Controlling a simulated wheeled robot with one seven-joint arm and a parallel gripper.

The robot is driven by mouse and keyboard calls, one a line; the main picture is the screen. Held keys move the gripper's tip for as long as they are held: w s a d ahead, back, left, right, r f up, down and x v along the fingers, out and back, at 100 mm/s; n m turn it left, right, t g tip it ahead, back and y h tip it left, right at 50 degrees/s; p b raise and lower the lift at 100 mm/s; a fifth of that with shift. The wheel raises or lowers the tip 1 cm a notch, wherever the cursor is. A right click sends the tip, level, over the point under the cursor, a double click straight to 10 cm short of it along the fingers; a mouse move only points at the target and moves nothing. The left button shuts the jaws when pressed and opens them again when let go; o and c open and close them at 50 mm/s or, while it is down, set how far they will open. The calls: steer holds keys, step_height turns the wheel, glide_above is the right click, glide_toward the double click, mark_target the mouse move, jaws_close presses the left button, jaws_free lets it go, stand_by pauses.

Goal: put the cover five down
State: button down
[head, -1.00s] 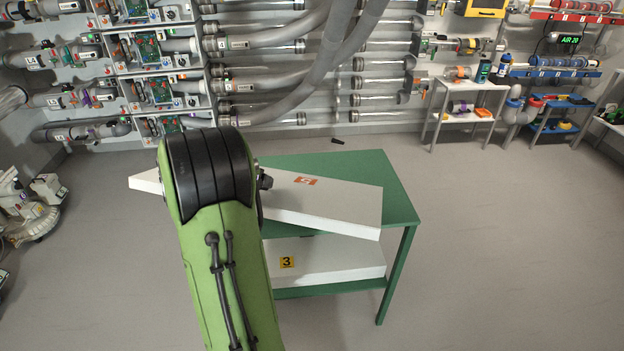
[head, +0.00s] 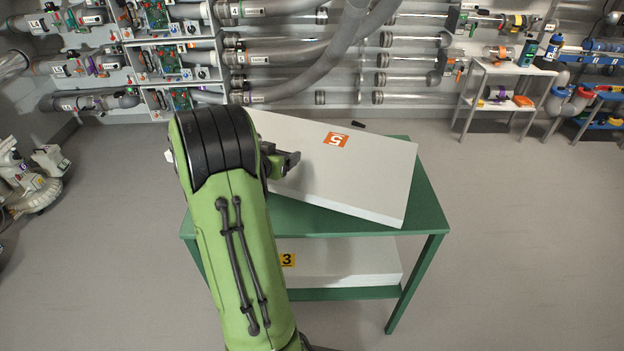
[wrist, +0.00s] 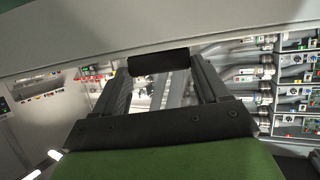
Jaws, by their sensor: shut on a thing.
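Cover five is a white slab with an orange label (head: 335,139) bearing an upside-down 5. The white slab (head: 365,185) shows over the green table's top in the head view, turned askew and tilted. I cannot tell whether it touches the table. Its left part is hidden behind my green arm. My gripper (wrist: 160,64) is shut on a dark block, apparently the cover's grip, in the wrist view. A pale grey slab surface (wrist: 230,25), probably the cover, crosses the top there. In the head view my arm mostly hides the gripper.
The green table (head: 432,215) has a lower shelf holding a white slab marked 3 (head: 345,262). A white side stand (head: 500,75) is at the back right. Tubes and hoses (head: 300,85) line the back wall.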

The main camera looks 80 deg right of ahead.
step_height(320, 180, down, 10)
steer(key=b, duration=0.3)
steer(key=shift+a+r, duration=0.1)
steer(key=shift+r, duration=0.15)
steer(key=shift+f+b, duration=0.25)
steer(key=shift+b, duration=0.05)
jaws_free()
